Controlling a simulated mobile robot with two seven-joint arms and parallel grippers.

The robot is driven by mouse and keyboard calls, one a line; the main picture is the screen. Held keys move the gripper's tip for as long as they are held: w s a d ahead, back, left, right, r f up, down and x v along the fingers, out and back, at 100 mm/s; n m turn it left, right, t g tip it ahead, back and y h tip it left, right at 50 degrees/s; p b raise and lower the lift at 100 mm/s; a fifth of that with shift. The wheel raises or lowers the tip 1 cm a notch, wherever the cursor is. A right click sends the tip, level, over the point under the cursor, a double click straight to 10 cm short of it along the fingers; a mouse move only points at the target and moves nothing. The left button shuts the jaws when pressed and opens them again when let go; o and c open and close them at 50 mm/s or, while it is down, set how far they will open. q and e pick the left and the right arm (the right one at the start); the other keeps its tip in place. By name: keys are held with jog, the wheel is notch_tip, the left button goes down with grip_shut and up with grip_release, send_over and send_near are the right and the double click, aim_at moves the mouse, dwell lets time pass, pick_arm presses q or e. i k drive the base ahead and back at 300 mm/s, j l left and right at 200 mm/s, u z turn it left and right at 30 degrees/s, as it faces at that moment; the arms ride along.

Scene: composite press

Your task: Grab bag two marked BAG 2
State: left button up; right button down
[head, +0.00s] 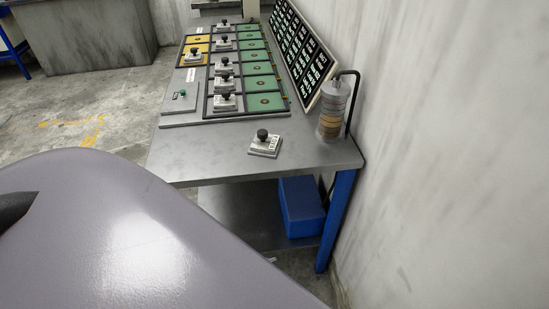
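Several small pale bags with black knobs are on the table; their labels are too small for me to read, so I cannot tell which is BAG 2. One bag (264,147) lies alone on bare metal near the table's front edge. Others sit in a framed rack behind it: a near one (225,103), one behind that (224,84), and more further back. One bag (193,59) sits among the yellow slots at the left. Neither of my grippers is in view.
The metal table (195,155) stands along the right wall. A blue box (301,205) is on the lower shelf. A smooth grey-lilac surface fills the lower left. Floor at left is clear.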

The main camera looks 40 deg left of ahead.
aim_at(194, 57)
jog(key=k, duration=0.5)
jog(key=u, duration=1.65)
jog(key=i+j+u, duration=0.25)
jog(key=j+u, duration=0.2)
jog(key=i+j+u, duration=0.85)
jog(key=i+j+z, duration=0.15)
jog(key=i, duration=0.3)
jog(key=i+j+z, duration=0.2)
jog(key=i, duration=0.25)
jog(key=j, duration=0.1)
